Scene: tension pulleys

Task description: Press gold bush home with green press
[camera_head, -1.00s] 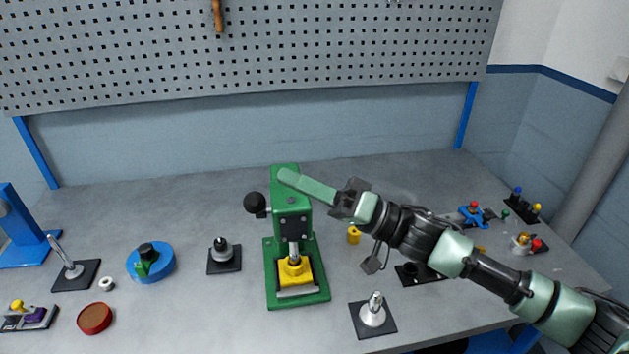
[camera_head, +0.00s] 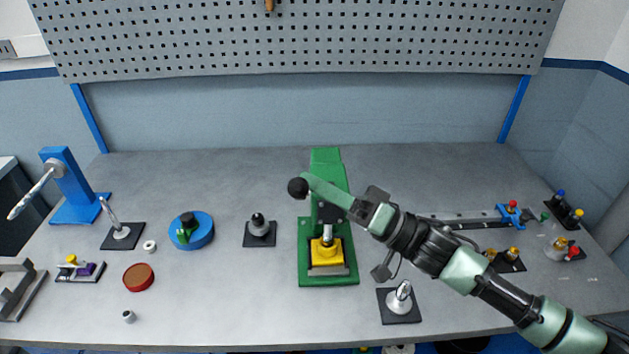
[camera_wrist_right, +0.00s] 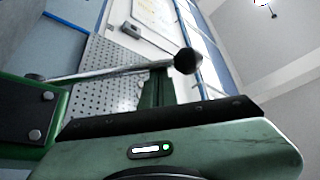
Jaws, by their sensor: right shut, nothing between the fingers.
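The green press (camera_head: 330,175) stands mid-table with its ram down over a yellow block (camera_head: 326,251) on its base. I cannot pick out the gold bush in the press, nor how deep anything there sits. The press lever ends in a black ball knob (camera_head: 298,187), raised at the upper left of the press. My right gripper (camera_head: 309,181) is shut and empty; its fingertips appear beside the knob, contact unclear. The right wrist view shows the knob (camera_wrist_right: 187,61) on its steel rod beyond the shut fingers (camera_wrist_right: 155,92). My left gripper is out of view.
A post on a black plate (camera_head: 400,302) stands right of the press, below my right arm. A black-based spindle (camera_head: 259,231) and a blue disc (camera_head: 192,232) stand to the left. Small gold pieces (camera_head: 512,253) sit at the right. The table behind the press is clear.

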